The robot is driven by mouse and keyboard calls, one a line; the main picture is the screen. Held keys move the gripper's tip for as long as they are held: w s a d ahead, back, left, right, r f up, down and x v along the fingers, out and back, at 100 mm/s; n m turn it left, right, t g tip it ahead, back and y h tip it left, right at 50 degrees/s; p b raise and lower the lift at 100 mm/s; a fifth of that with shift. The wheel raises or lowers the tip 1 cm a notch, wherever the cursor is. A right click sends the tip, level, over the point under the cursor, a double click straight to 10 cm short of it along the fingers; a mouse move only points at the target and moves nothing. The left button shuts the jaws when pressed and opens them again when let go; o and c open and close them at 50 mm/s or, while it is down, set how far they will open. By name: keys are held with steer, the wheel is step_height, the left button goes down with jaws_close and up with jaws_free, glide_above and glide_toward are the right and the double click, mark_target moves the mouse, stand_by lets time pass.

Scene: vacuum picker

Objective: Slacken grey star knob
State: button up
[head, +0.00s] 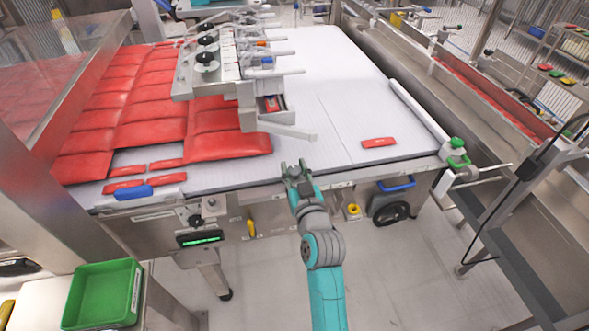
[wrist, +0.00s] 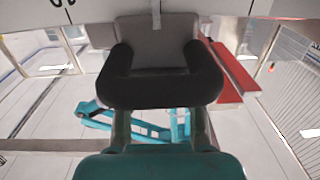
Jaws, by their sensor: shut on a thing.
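My gripper (head: 294,168) is at the front edge of the conveyor table, in the middle of the head view. Its dark fingers show in the wrist view (wrist: 160,62), one on each side of a grey part. My gripper is shut on this part, which appears to be the grey star knob (wrist: 155,38). Its lobes cannot be made out, and how far it is turned cannot be told. In the head view it is too small and hidden at the fingertips to make out.
The picker head (head: 215,65) with black knobs stands over the white belt (head: 330,80) behind my gripper. Red pouches (head: 225,148) lie to the left, and one red packet (head: 379,142) to the right. A green bin (head: 103,295) is at front left.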

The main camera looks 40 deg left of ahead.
steer(key=shift+n+g+y, duration=0.4)
steer(key=shift+g, duration=0.1)
steer(key=n+g+y, duration=0.1)
steer(key=n+g, duration=0.2)
steer(key=g, duration=0.1)
steer(key=n+g+y, duration=0.2)
steer(key=n+g, duration=0.1)
steer(key=g, duration=0.1)
steer(key=shift+w+g, duration=0.15)
steer(key=shift+g, duration=0.25)
steer(key=n+g, duration=0.2)
steer(key=g, duration=0.1)
steer(key=n+g, duration=0.2)
steer(key=g, duration=0.1)
steer(key=shift+g, duration=0.3)
steer(key=shift+n+g+h, duration=1)
steer(key=shift+n+g, duration=0.4)
steer(key=shift+g, duration=0.5)
steer(key=shift+f, duration=0.1)
steer(key=o, duration=1.2)
steer(key=shift+d, duration=0.1)
